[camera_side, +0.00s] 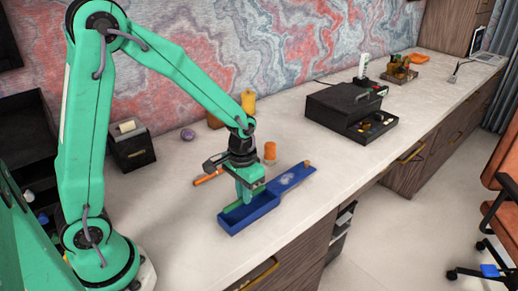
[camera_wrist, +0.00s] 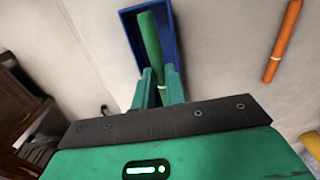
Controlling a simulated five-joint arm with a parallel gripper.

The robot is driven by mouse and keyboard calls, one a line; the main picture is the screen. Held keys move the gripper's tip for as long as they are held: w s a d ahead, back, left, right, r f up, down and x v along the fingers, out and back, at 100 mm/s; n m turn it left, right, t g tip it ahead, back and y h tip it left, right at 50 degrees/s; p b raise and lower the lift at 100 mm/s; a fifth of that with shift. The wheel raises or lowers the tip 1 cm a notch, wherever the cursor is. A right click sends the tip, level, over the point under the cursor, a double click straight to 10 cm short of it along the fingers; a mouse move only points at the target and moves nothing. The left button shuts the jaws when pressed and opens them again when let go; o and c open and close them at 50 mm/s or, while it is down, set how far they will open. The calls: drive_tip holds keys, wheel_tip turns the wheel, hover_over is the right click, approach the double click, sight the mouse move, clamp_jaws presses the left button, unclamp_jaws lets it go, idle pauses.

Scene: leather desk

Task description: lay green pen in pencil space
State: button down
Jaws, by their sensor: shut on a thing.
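The green pen (camera_wrist: 149,42) has a pale band and lies lengthwise between my fingertips in the wrist view. My gripper (camera_wrist: 160,80) is shut on it, and the fingers hide its near part. In the side view my gripper (camera_side: 243,200) points down at the blue pencil case (camera_side: 249,222), and a green strip of the pen (camera_side: 232,208) shows within the case's outline. The case also shows behind the pen in the wrist view (camera_wrist: 128,30). Whether the pen touches the case floor I cannot tell.
The blue flat part (camera_side: 293,180) extends right from the case. A black box with an open drawer (camera_side: 372,127) is farther right. The desk in front is clear.

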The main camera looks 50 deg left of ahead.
drive_tip(key=shift+w+d+f, duration=0.1)
drive_tip(key=shift+d+f, duration=0.05)
drive_tip(key=shift+f, duration=0.65)
drive_tip(key=c, duration=1.4)
unclamp_jaws()
drive_tip(key=shift+o, duration=0.2)
drive_tip(key=shift+r, duration=3.9)
drive_tip(key=shift+r, duration=0.1)
